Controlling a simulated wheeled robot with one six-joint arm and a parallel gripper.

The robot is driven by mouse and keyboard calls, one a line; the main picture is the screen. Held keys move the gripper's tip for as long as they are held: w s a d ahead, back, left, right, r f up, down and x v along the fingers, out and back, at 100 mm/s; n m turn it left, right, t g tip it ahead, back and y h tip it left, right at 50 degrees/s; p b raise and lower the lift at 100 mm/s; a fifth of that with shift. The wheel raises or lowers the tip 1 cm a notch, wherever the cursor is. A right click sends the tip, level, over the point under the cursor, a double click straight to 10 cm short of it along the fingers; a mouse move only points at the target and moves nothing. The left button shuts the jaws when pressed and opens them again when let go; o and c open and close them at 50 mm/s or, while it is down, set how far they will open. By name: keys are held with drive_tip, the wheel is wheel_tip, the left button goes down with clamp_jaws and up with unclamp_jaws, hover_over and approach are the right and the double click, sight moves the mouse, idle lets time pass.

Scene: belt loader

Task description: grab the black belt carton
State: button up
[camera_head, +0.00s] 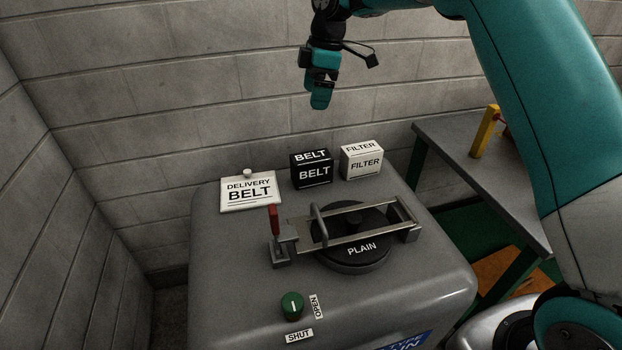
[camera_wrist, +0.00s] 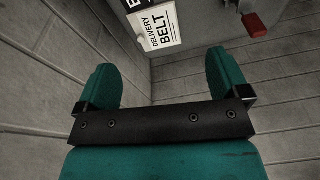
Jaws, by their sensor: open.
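The black belt carton (camera_head: 312,170) stands upright on the back of the grey machine top, with "BELT" in white on its front and top. In the wrist view only a dark, lettered corner of it (camera_wrist: 132,4) shows at the top edge. My gripper (camera_head: 319,100) hangs in the air above and behind the machine, apart from the carton. In the wrist view my gripper (camera_wrist: 170,78) has its two teal fingers spread wide with nothing between them.
A white filter carton (camera_head: 362,161) stands just right of the black one. A "DELIVERY BELT" sign (camera_head: 250,192) is at its left. In front lie a black "PLAIN" lid (camera_head: 352,252) under a metal clamp frame and a green knob (camera_head: 292,304). A side table (camera_head: 475,170) stands at right.

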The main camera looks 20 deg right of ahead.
drive_tip(key=n+b, duration=0.1)
drive_tip(key=n, duration=0.1)
approach(311, 157)
drive_tip(key=f, duration=0.4)
drive_tip(key=a+f+b, duration=0.1)
drive_tip(key=f, duration=0.1)
drive_tip(key=shift+w+f, duration=0.1)
drive_tip(key=shift+f, duration=0.1)
drive_tip(key=f, duration=0.3)
drive_tip(key=a+f, duration=0.1)
drive_tip(key=f, duration=0.1)
drive_tip(key=shift+f+p, duration=0.3)
drive_tip(key=c, duration=1)
drive_tip(key=shift+r, duration=0.1)
drive_tip(key=shift+c, duration=1.1)
drive_tip(key=shift+r, duration=0.1)
